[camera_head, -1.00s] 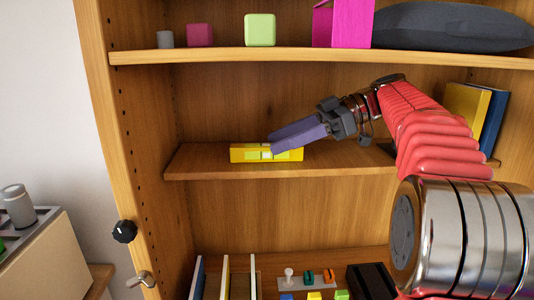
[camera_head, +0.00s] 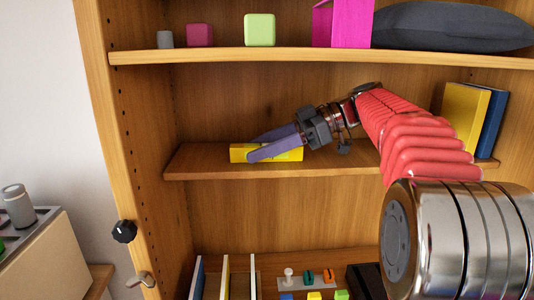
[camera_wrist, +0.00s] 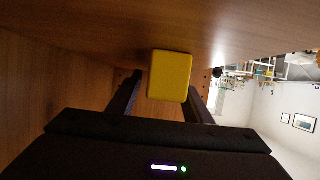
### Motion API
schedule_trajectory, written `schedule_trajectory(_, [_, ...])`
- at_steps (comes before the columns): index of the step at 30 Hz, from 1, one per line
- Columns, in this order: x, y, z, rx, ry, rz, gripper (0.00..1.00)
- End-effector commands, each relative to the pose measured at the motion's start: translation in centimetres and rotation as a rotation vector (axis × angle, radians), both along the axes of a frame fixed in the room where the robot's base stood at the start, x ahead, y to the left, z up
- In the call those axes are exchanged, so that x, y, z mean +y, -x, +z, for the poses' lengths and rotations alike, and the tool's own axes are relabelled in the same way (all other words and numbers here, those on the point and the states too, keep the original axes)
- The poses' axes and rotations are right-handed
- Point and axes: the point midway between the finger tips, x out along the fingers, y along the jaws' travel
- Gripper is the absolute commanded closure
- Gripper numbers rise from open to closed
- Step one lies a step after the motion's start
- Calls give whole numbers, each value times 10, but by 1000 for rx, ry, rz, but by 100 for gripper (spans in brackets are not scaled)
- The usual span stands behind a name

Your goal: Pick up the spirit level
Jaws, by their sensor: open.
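The spirit level is a yellow bar (camera_head: 290,155) lying on the middle shelf of the wardrobe, left of centre. In the wrist view its yellow end face (camera_wrist: 170,76) shows between the fingers. My gripper (camera_head: 250,147) reaches in from the right with its purple fingers apart, one on the far side of the level and one on the near side. The fingers hide part of its middle and top. The jaws are open, and I cannot tell whether either finger touches the level.
The middle shelf (camera_head: 225,172) is bare around the level; yellow (camera_head: 462,118) and blue (camera_head: 492,125) books stand at its right end. The upper shelf (camera_head: 300,56) above holds coloured blocks and a dark cushion (camera_head: 455,27). Books and small items fill the lower shelf.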

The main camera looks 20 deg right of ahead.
Motion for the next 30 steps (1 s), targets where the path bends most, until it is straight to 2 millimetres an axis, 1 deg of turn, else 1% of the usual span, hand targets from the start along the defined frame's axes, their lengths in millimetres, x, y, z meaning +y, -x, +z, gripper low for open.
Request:
schedule_trajectory(9, [0,0,0,0,0,0,55])
schedule_trajectory(27, [0,0,0,0,0,1,98])
schedule_trajectory(28, [0,0,0,0,0,1,100])
schedule_trajectory(30, [0,0,0,0,0,1,100])
